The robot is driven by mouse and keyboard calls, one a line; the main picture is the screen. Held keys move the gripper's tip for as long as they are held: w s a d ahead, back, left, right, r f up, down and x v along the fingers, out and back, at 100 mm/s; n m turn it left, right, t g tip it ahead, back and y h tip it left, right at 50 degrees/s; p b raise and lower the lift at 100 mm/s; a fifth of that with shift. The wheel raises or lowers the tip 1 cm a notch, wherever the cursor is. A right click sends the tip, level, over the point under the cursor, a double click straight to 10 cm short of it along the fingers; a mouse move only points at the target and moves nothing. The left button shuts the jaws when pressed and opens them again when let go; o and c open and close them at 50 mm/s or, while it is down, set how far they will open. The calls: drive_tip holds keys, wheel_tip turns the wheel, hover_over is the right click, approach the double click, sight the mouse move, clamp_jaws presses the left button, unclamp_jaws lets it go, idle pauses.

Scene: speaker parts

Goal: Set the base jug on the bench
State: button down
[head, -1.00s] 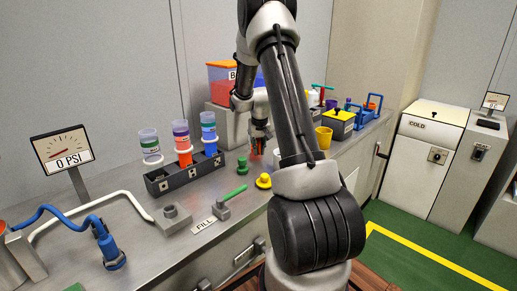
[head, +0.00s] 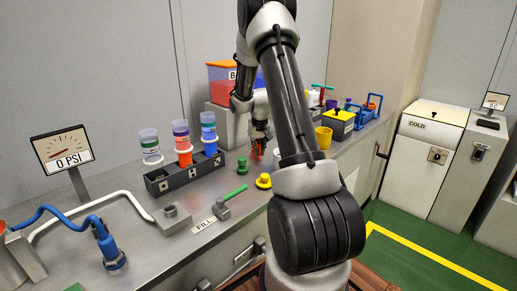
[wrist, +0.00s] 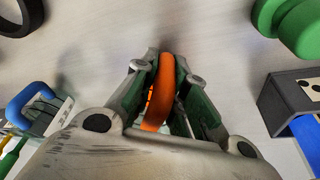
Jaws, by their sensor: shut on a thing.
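My gripper (wrist: 161,88) is shut on an orange curved piece (wrist: 166,75) that looks like a handle, with one finger on each side of it. In the head view my gripper (head: 259,146) is low over the bench (head: 140,245), behind the green knob, with a bit of orange between its fingers. The body below the orange piece is hidden by my gripper, so I cannot tell whether this is the base jug or whether it touches the bench. No readable label for the jug shows.
A rack (head: 185,173) with three capped cups stands to the left. A green knob (head: 242,166) and a yellow knob (head: 264,181) are close by. A box (head: 222,80) with an orange lid stands behind. A yellow cup (head: 323,137) and a blue carrier (head: 367,110) are right.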

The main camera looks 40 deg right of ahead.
drive_tip(key=shift+f, duration=0.2)
drive_tip(key=c, duration=1.4)
unclamp_jaws()
drive_tip(key=shift+o, duration=0.2)
drive_tip(key=v, duration=1.2)
drive_tip(key=s+a+f+g, duration=0.2)
drive_tip(key=s, duration=0.4)
drive_tip(key=s+a+r+n+t, duration=0.1)
drive_tip(key=s+a+r, duration=0.4)
drive_tip(key=s, duration=0.3)
drive_tip(key=s+a+r+n+t+y, duration=0.1)
drive_tip(key=s+a+r+n, duration=0.1)
drive_tip(key=s+a+r, duration=0.3)
drive_tip(key=s+a+r+n+t, duration=0.1)
drive_tip(key=s+a+r+n, duration=0.1)
drive_tip(key=s+a+r, duration=0.3)
drive_tip(key=shift+s+a+r+y, duration=0.2)
drive_tip(key=shift+s+a+y, duration=0.2)
drive_tip(key=shift+s+a, duration=2.35)
